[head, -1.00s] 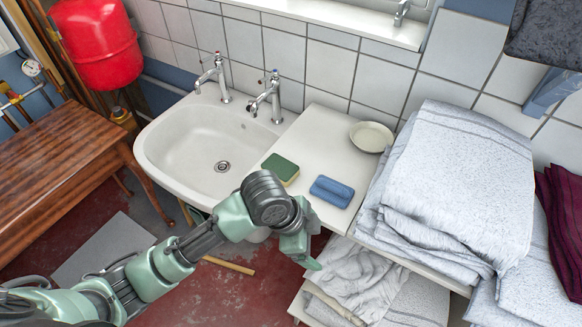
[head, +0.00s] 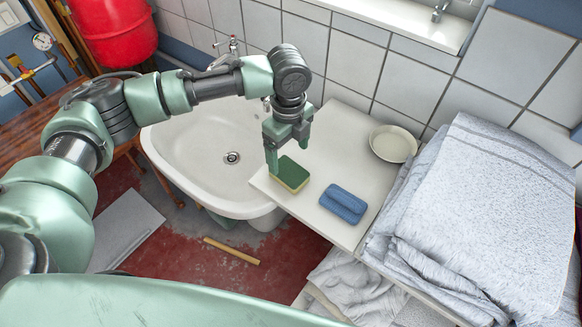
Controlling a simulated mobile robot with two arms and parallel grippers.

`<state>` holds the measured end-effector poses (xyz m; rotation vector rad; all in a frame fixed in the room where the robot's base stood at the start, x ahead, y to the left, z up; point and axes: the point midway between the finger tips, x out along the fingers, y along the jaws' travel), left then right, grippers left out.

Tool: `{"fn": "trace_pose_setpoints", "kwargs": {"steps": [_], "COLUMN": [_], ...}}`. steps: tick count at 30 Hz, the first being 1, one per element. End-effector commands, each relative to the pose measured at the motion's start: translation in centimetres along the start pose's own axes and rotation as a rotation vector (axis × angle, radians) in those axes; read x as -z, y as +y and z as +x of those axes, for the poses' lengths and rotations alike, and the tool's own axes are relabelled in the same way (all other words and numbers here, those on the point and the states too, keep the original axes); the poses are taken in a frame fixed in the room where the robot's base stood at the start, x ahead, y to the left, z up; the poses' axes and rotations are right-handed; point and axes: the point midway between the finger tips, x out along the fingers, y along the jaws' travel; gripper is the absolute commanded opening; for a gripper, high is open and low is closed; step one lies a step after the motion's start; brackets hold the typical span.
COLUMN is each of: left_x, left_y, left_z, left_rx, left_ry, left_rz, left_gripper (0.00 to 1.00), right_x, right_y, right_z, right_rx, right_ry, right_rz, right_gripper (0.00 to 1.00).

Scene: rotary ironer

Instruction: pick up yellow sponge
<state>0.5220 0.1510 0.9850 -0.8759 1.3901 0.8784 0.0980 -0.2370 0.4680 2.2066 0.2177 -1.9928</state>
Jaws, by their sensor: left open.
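The yellow sponge (head: 290,174) has a green scouring top and a thin yellow side. It lies flat on the white counter (head: 335,150), near the edge beside the sink. My left gripper (head: 288,160) points down just above and behind the sponge, with its fingers apart and nothing between them. One finger hangs at the sponge's left side and covers a little of that corner. I cannot tell whether it touches the sponge. My right gripper is not in view.
A blue sponge or folded cloth (head: 343,204) lies right of the sponge. A pale dish (head: 393,143) stands farther back. The sink (head: 205,165) is to the left, with taps at the wall. Folded grey towels (head: 480,215) are stacked at the right.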

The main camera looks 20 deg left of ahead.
Motion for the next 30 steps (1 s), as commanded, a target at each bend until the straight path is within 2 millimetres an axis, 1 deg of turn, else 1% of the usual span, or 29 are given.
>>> {"fn": "trace_pose_setpoints", "kwargs": {"steps": [5,9,11,12,15,18,23,24,26,27,29,30], "left_x": [0.1,0.0,0.0,0.1,0.0,0.0,0.0,0.1,0.1,0.1,0.1,0.1], "left_y": [0.1,0.1,0.0,0.0,0.0,0.0,0.0,0.0,0.0,0.0,0.0,0.0], "left_z": [2.0,3.7,4.7,5.4,6.6,7.1,7.2,7.2,7.2,7.2,7.2,7.2], "left_rx": [-0.003,-0.005,-0.004,-0.004,-0.002,0.001,0.001,0.001,0.001,0.001,0.001,0.001], "left_ry": [0.000,-0.001,0.000,0.000,-0.001,0.000,0.000,0.000,0.000,0.000,0.000,0.000], "left_rz": [0.000,0.000,0.000,0.000,0.000,0.000,0.001,0.001,0.001,0.001,0.001,0.001], "left_gripper": [0.85,0.85,0.85,0.85,0.85,0.85,0.85,0.82,0.65,0.54,0.37,0.26], "right_x": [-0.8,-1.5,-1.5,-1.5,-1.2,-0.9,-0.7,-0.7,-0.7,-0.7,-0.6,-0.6], "right_y": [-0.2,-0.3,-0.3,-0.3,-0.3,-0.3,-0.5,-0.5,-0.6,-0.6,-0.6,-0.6], "right_z": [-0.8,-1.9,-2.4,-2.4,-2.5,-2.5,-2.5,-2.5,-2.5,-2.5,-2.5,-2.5], "right_rx": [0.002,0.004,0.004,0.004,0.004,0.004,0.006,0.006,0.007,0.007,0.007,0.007], "right_ry": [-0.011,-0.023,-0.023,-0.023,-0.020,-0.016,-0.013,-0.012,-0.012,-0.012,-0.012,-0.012], "right_rz": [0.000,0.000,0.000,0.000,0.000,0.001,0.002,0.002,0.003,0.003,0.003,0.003], "right_gripper": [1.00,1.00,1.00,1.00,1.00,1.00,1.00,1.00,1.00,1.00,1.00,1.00]}}
